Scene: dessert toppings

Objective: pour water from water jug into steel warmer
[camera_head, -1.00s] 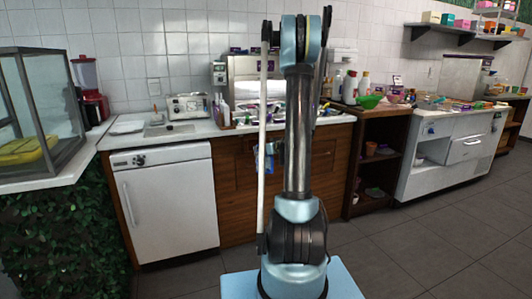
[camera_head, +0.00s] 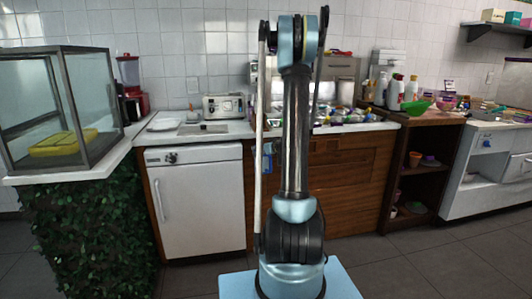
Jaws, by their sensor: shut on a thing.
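My arm stands upright in the middle of the head view and hides much of what is in front of it. My gripper (camera_head: 267,158) shows only as a small dark and blue patch between the white rod and the arm, at the height of the cabinet front. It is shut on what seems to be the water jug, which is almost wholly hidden. A small steel appliance with a dial front (camera_head: 224,106) stands on the counter at the back wall. A larger steel unit (camera_head: 338,75) stands behind my arm. I cannot tell which is the steel warmer.
A white counter (camera_head: 222,136) runs along the back, with a sink (camera_head: 203,129) and a white dishwasher (camera_head: 197,205) below. A glass case (camera_head: 95,95) stands at left near a red blender (camera_head: 130,90). Bottles (camera_head: 394,92) and a green bowl (camera_head: 416,107) stand at right. The floor is clear.

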